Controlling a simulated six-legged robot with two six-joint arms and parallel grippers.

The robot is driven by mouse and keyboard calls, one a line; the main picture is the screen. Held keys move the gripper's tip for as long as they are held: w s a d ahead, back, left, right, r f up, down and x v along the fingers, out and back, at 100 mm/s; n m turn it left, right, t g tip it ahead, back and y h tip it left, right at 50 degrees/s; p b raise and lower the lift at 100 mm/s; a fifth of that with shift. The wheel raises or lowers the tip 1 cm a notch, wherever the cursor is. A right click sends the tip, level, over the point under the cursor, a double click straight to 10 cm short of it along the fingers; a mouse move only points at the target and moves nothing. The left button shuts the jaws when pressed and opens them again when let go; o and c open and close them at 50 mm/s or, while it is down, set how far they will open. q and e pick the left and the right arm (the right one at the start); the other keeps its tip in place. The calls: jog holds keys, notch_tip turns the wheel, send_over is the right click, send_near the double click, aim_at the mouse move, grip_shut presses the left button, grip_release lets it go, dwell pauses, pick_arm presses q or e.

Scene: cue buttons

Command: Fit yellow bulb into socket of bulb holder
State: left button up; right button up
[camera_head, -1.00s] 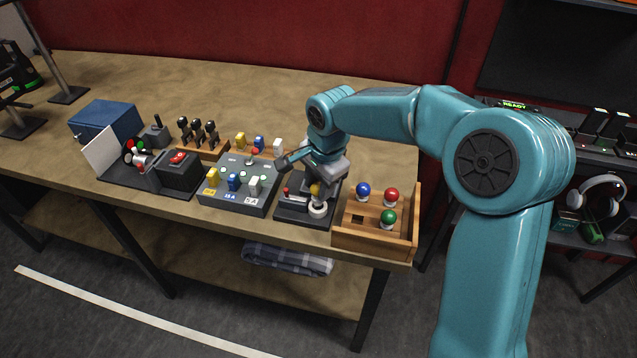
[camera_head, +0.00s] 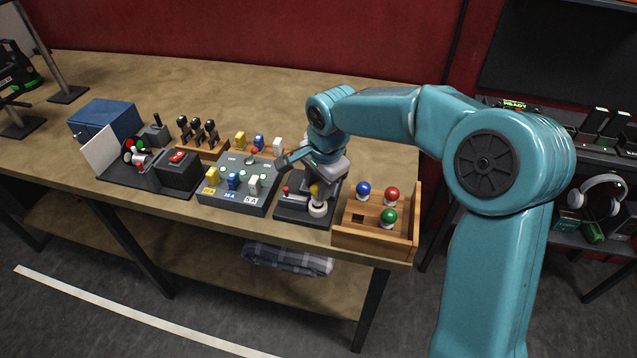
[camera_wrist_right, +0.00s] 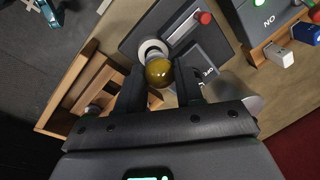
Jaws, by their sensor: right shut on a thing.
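The yellow bulb (camera_wrist_right: 159,72) is between the fingers of my right gripper (camera_wrist_right: 160,88), which is shut on it; a little of the bulb (camera_head: 315,189) also shows in the head view. The bulb holder (camera_head: 292,208) is a dark base with a white ring socket (camera_head: 317,208) and a red lever. In the right wrist view the socket (camera_wrist_right: 152,48) lies just beyond the bulb, and the bulb overlaps its edge. I cannot tell whether the bulb's base touches the socket or is in it. My left gripper is not in view.
A wooden bulb rack (camera_head: 375,240) with blue, red and green bulbs stands right of the holder, one square hole empty. A grey fuse panel (camera_head: 232,200) stands close on the left.

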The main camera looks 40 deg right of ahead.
jog(key=shift+f+b, duration=1)
jog(key=shift+f, duration=0.1)
dwell(1.0)
jog(key=o, duration=1.3)
jog(key=shift+c, duration=0.2)
jog(key=shift+r, duration=0.15)
jog(key=shift+r+p, duration=2.65)
jog(key=shift+r, duration=0.75)
